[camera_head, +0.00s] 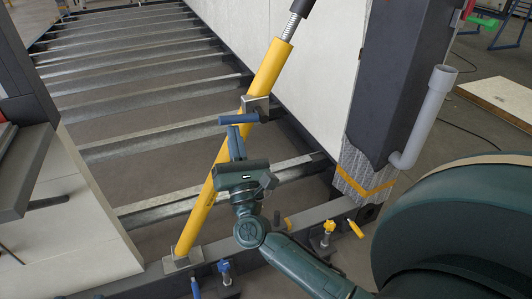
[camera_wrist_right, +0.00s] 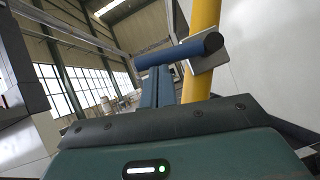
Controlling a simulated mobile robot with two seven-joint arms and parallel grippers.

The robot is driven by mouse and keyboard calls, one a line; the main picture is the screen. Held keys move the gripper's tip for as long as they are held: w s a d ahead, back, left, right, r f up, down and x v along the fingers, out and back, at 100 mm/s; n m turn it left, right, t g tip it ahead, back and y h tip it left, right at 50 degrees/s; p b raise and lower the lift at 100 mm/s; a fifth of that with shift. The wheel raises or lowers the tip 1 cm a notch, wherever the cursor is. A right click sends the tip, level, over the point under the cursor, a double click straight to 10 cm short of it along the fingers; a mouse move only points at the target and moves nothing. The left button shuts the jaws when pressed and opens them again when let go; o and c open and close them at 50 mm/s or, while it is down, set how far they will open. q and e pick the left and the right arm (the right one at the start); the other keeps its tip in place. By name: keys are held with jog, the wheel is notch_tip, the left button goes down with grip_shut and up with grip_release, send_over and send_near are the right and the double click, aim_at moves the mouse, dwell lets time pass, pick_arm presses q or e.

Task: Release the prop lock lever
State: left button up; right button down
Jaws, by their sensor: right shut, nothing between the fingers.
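A yellow prop (camera_head: 229,165) leans across the frame, with a grey spring section near its top. A metal collar (camera_head: 257,106) on the prop carries a blue lock lever (camera_head: 237,119) that sticks out to the left, about level. My right gripper (camera_head: 234,130) is shut and empty just below the lever. In the right wrist view the shut fingers (camera_wrist_right: 155,82) point up at the blue lever (camera_wrist_right: 180,51), left of the yellow prop (camera_wrist_right: 201,50). Fingertips and lever look very close; I cannot tell whether they touch. My left gripper is out of view.
Metal crossbeams (camera_head: 150,105) span the floor frame behind the prop. A dark post (camera_head: 394,80) with a grey pipe (camera_head: 426,115) stands right. Yellow clamps (camera_head: 328,231) and a blue-handled clamp (camera_head: 224,270) sit along the front beam. A white panel (camera_head: 320,70) stands behind.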

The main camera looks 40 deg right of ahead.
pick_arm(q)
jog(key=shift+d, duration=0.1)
pick_arm(e)
jog(key=shift+a+r+m+h, duration=0.1)
jog(key=shift+r+m+h, duration=0.35)
jog(key=shift+r, duration=0.25)
jog(key=shift+r, duration=0.1)
